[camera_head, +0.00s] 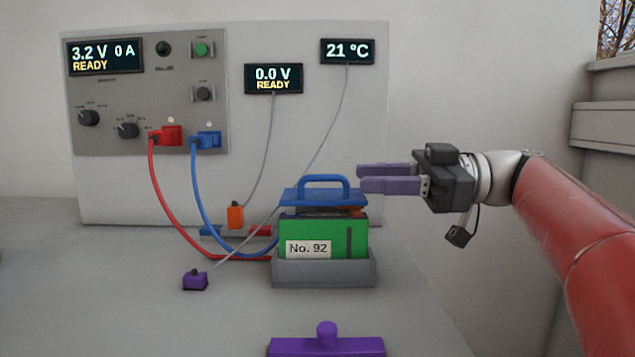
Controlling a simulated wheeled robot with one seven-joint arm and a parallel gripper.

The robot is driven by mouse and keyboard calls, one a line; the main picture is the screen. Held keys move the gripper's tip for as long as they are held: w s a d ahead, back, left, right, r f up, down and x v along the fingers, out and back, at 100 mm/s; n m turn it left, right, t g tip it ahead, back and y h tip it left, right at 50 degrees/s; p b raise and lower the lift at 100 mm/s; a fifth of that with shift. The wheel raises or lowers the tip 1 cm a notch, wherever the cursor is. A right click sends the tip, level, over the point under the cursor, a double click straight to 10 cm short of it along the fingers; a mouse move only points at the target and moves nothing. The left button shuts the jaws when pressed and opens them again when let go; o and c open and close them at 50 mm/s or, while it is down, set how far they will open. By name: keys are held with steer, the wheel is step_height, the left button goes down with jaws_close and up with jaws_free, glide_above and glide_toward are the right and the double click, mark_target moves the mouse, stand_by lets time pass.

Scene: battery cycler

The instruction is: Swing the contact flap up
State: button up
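The blue contact flap (322,197) with its arched blue handle (324,181) lies flat across the top of the green battery (345,236), labelled No. 92. The battery stands in a grey holder (323,275). My gripper (358,178) is just right of the handle, with its two purple fingers pointing left toward it. The fingers look apart, with nothing between them. Whether a fingertip touches the handle cannot be told from this view. The contacts under the flap are mostly hidden.
Red (168,205) and blue (203,200) cables run from the cycler panel (146,95) to the holder. Grey wires lead to an orange clip (235,216) and a purple block (195,281). A purple knobbed bar (326,346) lies in front.

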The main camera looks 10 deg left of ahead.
mark_target(332, 178)
steer(key=x, duration=0.6)
steer(key=shift+s+a, duration=0.1)
steer(key=shift+a, duration=0.05)
jaws_close()
